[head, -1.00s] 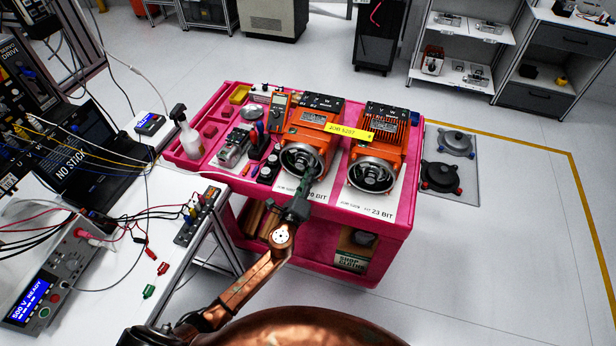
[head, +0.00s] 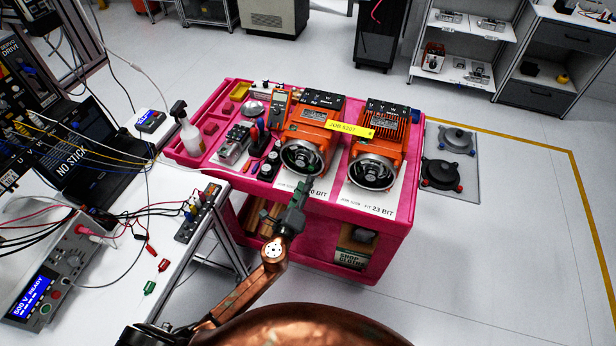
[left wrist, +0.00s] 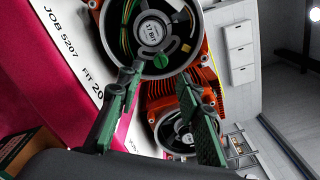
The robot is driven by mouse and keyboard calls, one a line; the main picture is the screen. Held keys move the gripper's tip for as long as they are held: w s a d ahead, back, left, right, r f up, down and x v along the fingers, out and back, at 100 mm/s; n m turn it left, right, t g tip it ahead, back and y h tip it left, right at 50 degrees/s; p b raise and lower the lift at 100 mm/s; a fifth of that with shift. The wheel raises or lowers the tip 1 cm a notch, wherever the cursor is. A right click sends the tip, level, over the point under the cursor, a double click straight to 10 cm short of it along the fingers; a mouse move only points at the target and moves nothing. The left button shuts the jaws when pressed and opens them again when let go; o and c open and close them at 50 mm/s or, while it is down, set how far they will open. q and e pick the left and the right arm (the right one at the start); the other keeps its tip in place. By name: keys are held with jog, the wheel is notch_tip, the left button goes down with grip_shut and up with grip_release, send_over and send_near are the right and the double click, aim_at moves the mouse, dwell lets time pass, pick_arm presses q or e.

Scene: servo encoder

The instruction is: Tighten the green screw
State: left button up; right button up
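The left orange motor (head: 312,128) stands on the pink cart with its open round encoder end (head: 302,158) toward me. In the left wrist view this encoder (left wrist: 153,28) bears a "17 BIT" label, and a small green part that looks like the green screw (left wrist: 161,60) shows by its lower side. My left gripper (head: 299,192) is in front of this motor, apart from it. In the left wrist view its two green-padded fingers (left wrist: 158,80) are spread with nothing between them. The screw's seating is too small to tell. My right gripper is out of view.
A second orange motor (head: 380,138) stands to the right. The pink cart (head: 225,187) also carries a multimeter (head: 280,108), a spray bottle (head: 187,133) and small tools. A white bench (head: 130,262) with cables and a power supply is at left.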

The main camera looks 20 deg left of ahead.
pick_arm(q)
jog(key=s, duration=0.6)
jog(key=shift+s, duration=0.25)
jog(key=shift+a, duration=0.1)
